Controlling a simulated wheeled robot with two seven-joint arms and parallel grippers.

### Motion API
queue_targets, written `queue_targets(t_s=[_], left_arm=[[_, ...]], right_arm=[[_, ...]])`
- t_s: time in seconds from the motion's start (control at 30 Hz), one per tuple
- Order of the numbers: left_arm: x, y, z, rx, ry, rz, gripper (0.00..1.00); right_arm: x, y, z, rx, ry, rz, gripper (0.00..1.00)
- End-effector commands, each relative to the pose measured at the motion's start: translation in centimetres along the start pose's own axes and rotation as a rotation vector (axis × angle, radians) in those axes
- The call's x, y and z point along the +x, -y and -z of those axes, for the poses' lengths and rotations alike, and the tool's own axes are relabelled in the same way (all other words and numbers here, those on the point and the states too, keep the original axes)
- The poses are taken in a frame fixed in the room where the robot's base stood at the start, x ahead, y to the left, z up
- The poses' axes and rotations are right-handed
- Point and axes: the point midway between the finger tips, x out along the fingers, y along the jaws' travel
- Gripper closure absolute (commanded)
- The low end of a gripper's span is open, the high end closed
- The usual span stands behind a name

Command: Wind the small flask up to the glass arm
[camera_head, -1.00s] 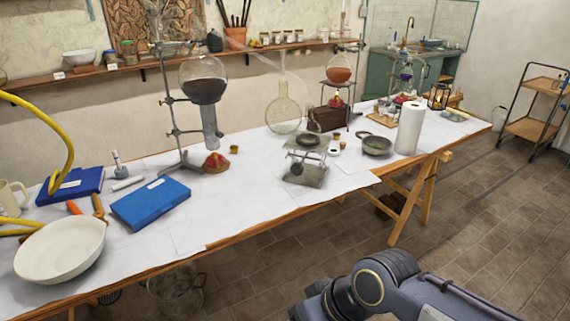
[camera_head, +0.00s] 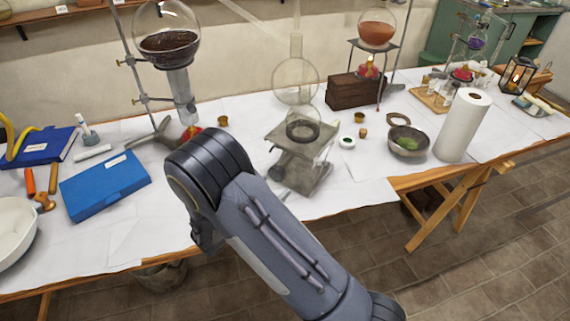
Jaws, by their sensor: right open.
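A small clear round flask (camera_head: 303,126) sits on a dark ring on top of the grey lab jack (camera_head: 304,174), upright. The jack's winding knob (camera_head: 276,172) shows on its left side. The clear glass arm (camera_head: 245,14) slopes down to the right from the upper edge, above and left of the flask; where its lower end lies is hard to tell against other glass. My right arm reaches in from the bottom right, its end left of the jack. My right gripper (camera_head: 203,236) is mostly hidden under the wrist, apart from the knob. My left gripper is out of view.
A larger clear flask (camera_head: 295,82) is behind the jack. A dark-filled glass flask (camera_head: 168,42) stands on a stand at left. Blue books (camera_head: 104,184), a white bowl (camera_head: 12,230), a mortar (camera_head: 407,143) and a paper roll (camera_head: 463,126) are on the table. Bare paper lies right of my arm.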

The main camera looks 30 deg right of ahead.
Motion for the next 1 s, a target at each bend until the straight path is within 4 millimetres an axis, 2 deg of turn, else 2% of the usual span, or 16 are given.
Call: queue_targets(t_s=[0.1,0.2,0.63,0.8,1.0], left_arm=[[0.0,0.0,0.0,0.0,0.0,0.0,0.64],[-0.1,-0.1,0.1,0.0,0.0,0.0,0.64],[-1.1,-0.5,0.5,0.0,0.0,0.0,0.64],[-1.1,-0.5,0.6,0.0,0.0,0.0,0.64],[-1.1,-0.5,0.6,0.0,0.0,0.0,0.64]], right_arm=[[-0.9,-1.9,0.4,-0.065,0.09,-0.075,0.3],[-0.7,-2.5,0.4,-0.084,0.116,-0.096,0.3],[5.5,-3.1,-0.3,-0.084,0.114,-0.096,0.3],[6.5,-3.2,-0.3,-0.084,0.114,-0.097,0.3],[6.6,-3.2,-0.3,-0.084,0.114,-0.098,0.3]])
